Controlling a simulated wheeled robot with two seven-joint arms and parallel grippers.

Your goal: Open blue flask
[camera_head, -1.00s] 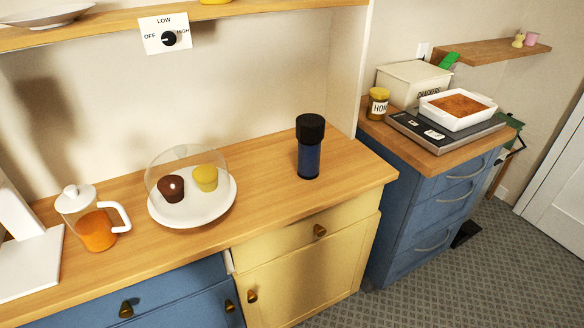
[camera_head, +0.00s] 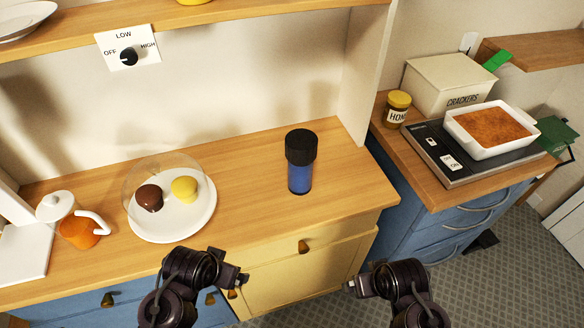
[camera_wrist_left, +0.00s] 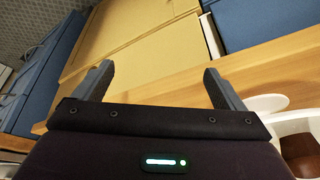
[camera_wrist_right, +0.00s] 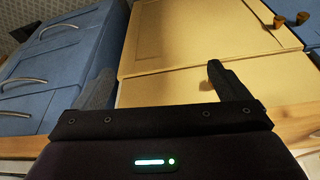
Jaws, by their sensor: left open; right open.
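The blue flask (camera_head: 299,179) stands upright on the wooden counter in the head view, with its black lid (camera_head: 301,147) on top. My left gripper (camera_head: 243,281) is in front of the counter's edge, left of and nearer than the flask. In the left wrist view its two fingers (camera_wrist_left: 156,84) are apart with nothing between them. My right gripper (camera_head: 352,287) is in front of the counter, right of and nearer than the flask. In the right wrist view its fingers (camera_wrist_right: 160,84) are apart and empty. Neither gripper touches the flask, and it does not show in either wrist view.
A domed plate (camera_head: 205,222) with two cupcakes and an orange-filled jug (camera_head: 80,232) stand left of the flask. Counter around the flask is clear.

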